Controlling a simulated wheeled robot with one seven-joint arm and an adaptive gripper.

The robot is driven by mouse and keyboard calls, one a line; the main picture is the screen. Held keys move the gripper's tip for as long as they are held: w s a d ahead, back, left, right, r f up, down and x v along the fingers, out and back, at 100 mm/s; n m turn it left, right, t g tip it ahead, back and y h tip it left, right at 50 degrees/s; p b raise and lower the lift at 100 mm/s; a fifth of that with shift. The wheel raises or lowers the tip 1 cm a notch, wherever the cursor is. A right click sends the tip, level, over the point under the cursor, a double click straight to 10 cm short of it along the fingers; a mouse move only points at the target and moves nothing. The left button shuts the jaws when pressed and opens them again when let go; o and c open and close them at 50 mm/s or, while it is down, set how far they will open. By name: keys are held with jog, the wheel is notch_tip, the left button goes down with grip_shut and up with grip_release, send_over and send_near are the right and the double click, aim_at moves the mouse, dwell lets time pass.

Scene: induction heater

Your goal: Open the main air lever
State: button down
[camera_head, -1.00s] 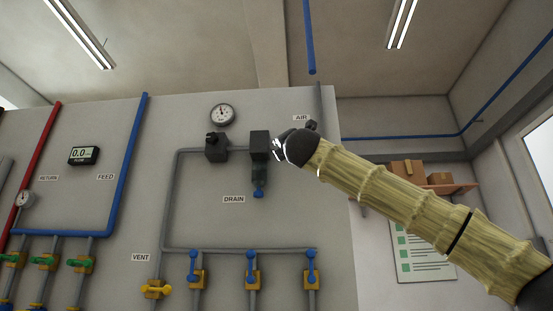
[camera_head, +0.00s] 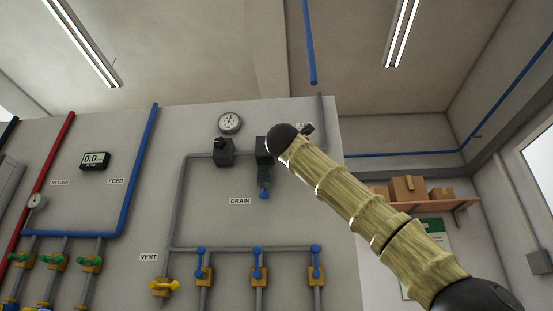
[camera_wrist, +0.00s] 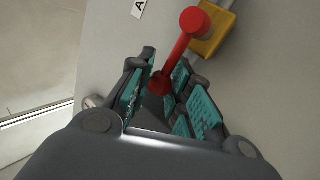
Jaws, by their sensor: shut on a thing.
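The main air lever, a red rod with round ends (camera_wrist: 181,48), shows in the wrist view, joined at its upper end to a yellow valve body (camera_wrist: 212,35) on the wall. My gripper (camera_wrist: 164,78) has teal-padded fingers on both sides of the lever's lower end and is shut on it.
A gauge (camera_head: 229,123) is above. Blue-handled valves (camera_head: 258,264) and a yellow vent valve (camera_head: 164,286) line the wall below. A shelf with boxes (camera_head: 408,188) is at right.

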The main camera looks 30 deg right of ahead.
jog(key=shift+d, duration=0.1)
jog(key=c, duration=1.3)
grip_release()
jog(key=shift+o, duration=0.2)
jog(key=shift+s+a+f, duration=0.3)
jog(key=shift+s+a, duration=0.05)
jog(key=shift+s, duration=0.05)
jog(key=v, duration=1)
jog(key=shift+s+f, duration=0.25)
jog(key=shift+s, duration=0.05)
jog(key=shift+a, duration=0.25)
